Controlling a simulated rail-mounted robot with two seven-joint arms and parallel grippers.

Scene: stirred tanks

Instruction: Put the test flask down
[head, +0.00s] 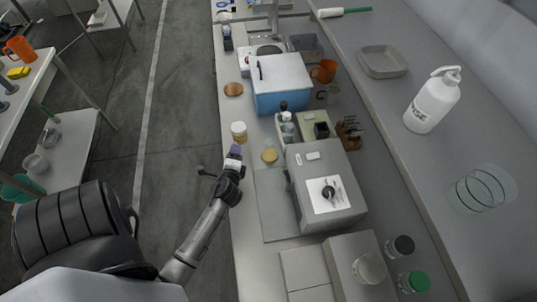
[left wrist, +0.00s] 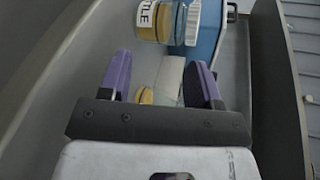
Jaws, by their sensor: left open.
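My left gripper (head: 236,153) is over the left edge of the bench, its purple fingers apart. In the left wrist view the open fingers (left wrist: 160,80) have a pale block-like thing (left wrist: 170,78) and a tan rounded thing (left wrist: 145,95) showing between or beyond them; neither appears gripped. A labelled jar with yellowish contents (head: 239,131) stands upright just beyond the fingertips; it also shows in the left wrist view (left wrist: 154,22), apart from them. I cannot tell for sure which vessel is the test flask. My right gripper is not in view.
A tan disc (head: 270,156) lies right of the gripper. A white bottle (head: 432,103) stands on the right ledge. The bench's left strip is fairly clear.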

